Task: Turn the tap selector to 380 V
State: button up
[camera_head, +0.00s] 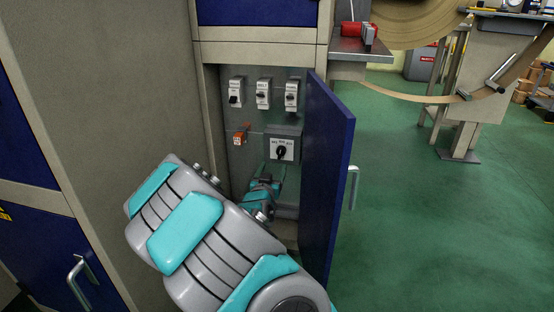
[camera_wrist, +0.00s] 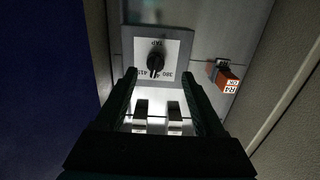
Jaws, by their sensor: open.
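The tap selector, a black rotary knob (camera_head: 281,153) on a white label plate, is on a grey box inside the open cabinet. In the wrist view the knob (camera_wrist: 156,63) shows beyond and between the fingertips, with "TAP", "380" and "415" printed around it. I cannot tell for sure which mark it points at. My gripper (camera_wrist: 159,82) is open, its two dark fingers reaching toward the plate with nothing between them. In the head view my gripper (camera_head: 270,177) is just below the selector, partly hidden behind my arm.
A blue cabinet door (camera_head: 326,180) stands open at right, close to my arm. Several switches (camera_head: 263,94) sit above the selector. An orange tagged device (camera_head: 239,138) is at its left; it also shows in the wrist view (camera_wrist: 224,78). Cabinet walls bound the opening.

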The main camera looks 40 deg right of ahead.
aim_at(280, 155)
jog(key=shift+s+d+r+x, duration=0.1)
jog(key=shift+r+x, duration=0.05)
jog(key=shift+x, duration=1.15)
jog(key=shift+s+d+r+x, duration=0.1)
jog(key=shift+r+x, duration=0.1)
jog(key=shift+x, duration=1.1)
jog(key=shift+s+d+r+x, duration=0.1)
jog(key=shift+r+x, duration=0.05)
jog(key=shift+x, duration=1.1)
jog(key=shift+a+h, duration=0.1)
jog(key=shift+h, duration=0.2)
grip_shut()
